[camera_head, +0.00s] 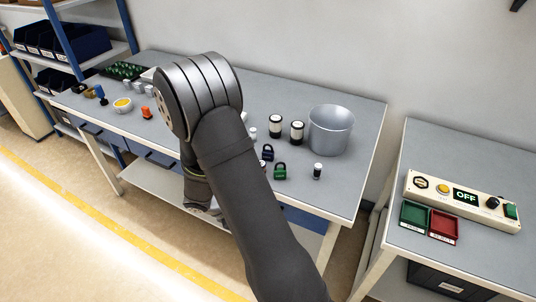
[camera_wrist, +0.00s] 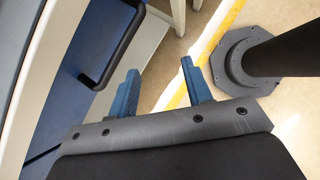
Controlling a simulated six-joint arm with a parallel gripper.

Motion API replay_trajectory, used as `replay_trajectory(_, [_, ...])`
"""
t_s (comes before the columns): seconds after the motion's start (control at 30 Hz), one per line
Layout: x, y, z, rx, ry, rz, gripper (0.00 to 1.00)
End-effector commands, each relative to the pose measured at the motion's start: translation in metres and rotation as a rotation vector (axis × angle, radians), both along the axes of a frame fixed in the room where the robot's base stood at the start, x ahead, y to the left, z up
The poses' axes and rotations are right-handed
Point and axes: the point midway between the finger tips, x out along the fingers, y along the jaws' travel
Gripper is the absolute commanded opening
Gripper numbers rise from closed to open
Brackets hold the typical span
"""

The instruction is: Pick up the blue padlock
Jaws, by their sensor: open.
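The blue padlock (camera_head: 267,153) is small and dark blue, on the grey table just right of my forearm in the head view. It is beyond and slightly left of a green padlock (camera_head: 280,171). My gripper (camera_wrist: 159,66) shows two blue fingers spread apart with nothing between them. It points at the floor in front of the table, away from the padlock. In the head view my gripper is mostly hidden behind my arm. The padlock is not in the wrist view.
A metal bowl (camera_head: 331,130), two white-and-black cylinders (camera_head: 275,126) and a smaller one (camera_head: 317,171) stand near the padlocks. A control box (camera_head: 462,200) and green and red trays are on the right table. In the wrist view, a blue drawer (camera_wrist: 75,75) with a black handle is close by.

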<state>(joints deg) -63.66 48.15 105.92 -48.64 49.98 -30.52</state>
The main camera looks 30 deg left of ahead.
Motion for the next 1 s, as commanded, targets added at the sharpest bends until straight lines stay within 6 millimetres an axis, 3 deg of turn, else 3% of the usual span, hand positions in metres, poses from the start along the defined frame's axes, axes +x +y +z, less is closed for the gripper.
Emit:
replay_trajectory(0.13, [-0.018,-0.025,0.015,0.002,0.014,-0.161,0.45])
replay_trajectory(0.27, [-0.019,-0.031,0.032,0.018,0.028,-0.296,0.45])
replay_trajectory(0.47, [0.028,-0.006,0.066,0.069,0.045,-0.386,0.45])
replay_trajectory(0.67, [0.087,0.013,0.117,0.144,0.075,-0.473,0.45])
replay_trajectory(0.9, [0.188,0.012,0.237,0.317,0.152,-0.578,0.45])
replay_trajectory(1.0, [0.206,0.015,0.256,0.420,0.237,-0.575,0.45])
